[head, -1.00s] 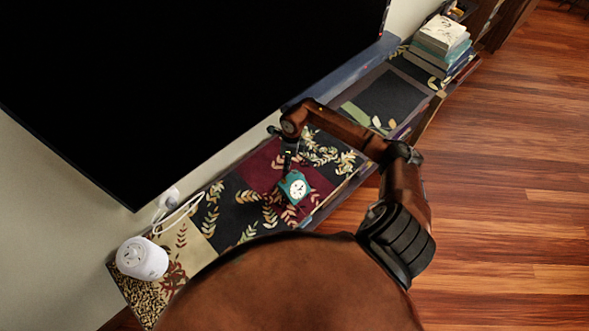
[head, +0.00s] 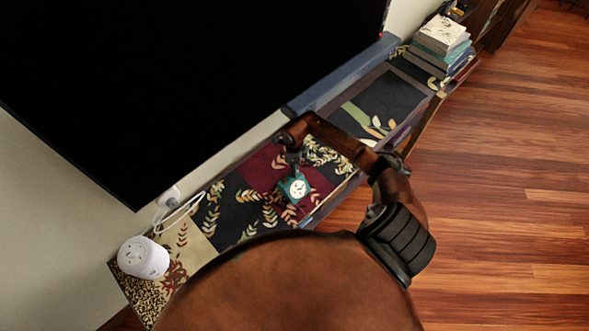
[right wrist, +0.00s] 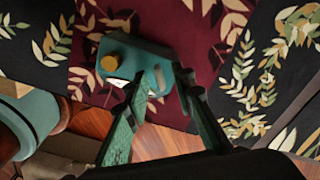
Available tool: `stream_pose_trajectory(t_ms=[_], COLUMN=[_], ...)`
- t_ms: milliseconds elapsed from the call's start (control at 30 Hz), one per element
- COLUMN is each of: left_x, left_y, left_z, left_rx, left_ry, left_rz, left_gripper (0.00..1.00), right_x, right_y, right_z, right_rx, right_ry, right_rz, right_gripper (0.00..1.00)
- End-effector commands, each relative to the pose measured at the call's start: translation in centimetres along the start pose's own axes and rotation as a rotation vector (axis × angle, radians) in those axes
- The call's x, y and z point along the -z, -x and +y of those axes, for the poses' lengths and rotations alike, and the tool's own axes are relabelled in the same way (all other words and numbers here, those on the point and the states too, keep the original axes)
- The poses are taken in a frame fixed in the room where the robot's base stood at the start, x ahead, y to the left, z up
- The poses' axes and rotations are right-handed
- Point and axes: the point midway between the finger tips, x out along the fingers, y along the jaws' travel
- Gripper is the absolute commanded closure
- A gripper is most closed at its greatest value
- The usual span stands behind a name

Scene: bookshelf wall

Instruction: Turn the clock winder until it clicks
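A small teal clock (head: 297,188) with a white face stands on the dark red patch of the patterned shelf top. In the right wrist view the clock (right wrist: 158,62) shows its teal body and a round gold knob (right wrist: 113,62), which appears to be the winder. My right gripper (right wrist: 160,76) is open, with its two fingers apart and their tips at the clock's body. The gold knob lies left of the fingertips, outside the gap. Whether the fingers touch the clock cannot be told. In the head view my right gripper (head: 294,160) is just above the clock. My left gripper is not in view.
A large black screen (head: 190,80) hangs right behind the shelf. A white cylinder (head: 143,258) with a cable stands at the left end. Stacked books (head: 440,45) lie at the far right end. Wooden floor (head: 500,180) is clear in front.

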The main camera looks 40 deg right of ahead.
Motion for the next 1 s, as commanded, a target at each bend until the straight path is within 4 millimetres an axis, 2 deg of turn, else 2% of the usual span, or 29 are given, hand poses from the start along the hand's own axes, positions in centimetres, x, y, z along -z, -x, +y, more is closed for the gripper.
stream_pose_trajectory(t_ms=[33, 367, 767, 1000], left_x=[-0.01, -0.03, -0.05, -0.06], left_y=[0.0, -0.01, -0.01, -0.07], left_z=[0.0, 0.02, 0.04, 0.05], left_rx=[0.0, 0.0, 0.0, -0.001], left_ry=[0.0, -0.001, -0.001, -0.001], left_rz=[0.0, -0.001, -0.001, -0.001], left_gripper=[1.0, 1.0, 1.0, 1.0], right_x=[0.02, 0.03, 0.04, 0.1], right_y=[0.0, 0.01, 0.02, 0.02], right_z=[0.0, 0.0, -0.02, -0.1], right_rx=[0.0, 0.0, 0.0, 0.002], right_ry=[0.0, -0.001, -0.004, -0.064], right_rz=[0.0, 0.0, 0.0, 0.001], right_gripper=[0.77, 1.0, 1.0, 1.0])
